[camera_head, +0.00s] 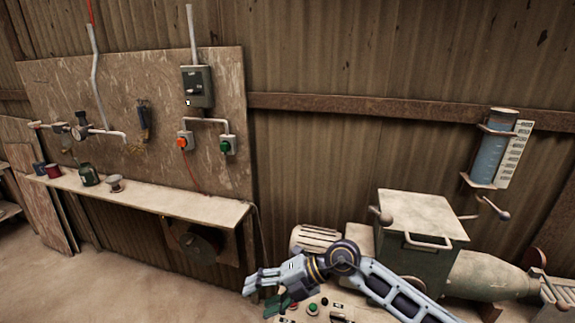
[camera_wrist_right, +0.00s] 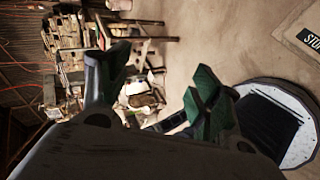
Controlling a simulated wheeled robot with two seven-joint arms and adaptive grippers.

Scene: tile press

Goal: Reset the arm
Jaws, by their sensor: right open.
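My right arm reaches in from the lower right in the head view. Its gripper (camera_head: 277,303) hangs at the bottom middle, in front of and over the left part of the machine's control panel (camera_head: 335,312). In the right wrist view the gripper (camera_wrist_right: 155,95) shows two green-padded fingers spread wide apart, with nothing between them. Its fingers touch nothing that I can make out. My left gripper does not show in either view.
The green-grey press machine (camera_head: 420,215) stands at the right, beside a water gauge (camera_head: 491,160). A shelf (camera_head: 190,205) with several small cans runs along the left wall, below switches (camera_head: 197,87). A cluttered rack (camera_wrist_right: 85,55) shows in the wrist view. The floor at lower left is clear.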

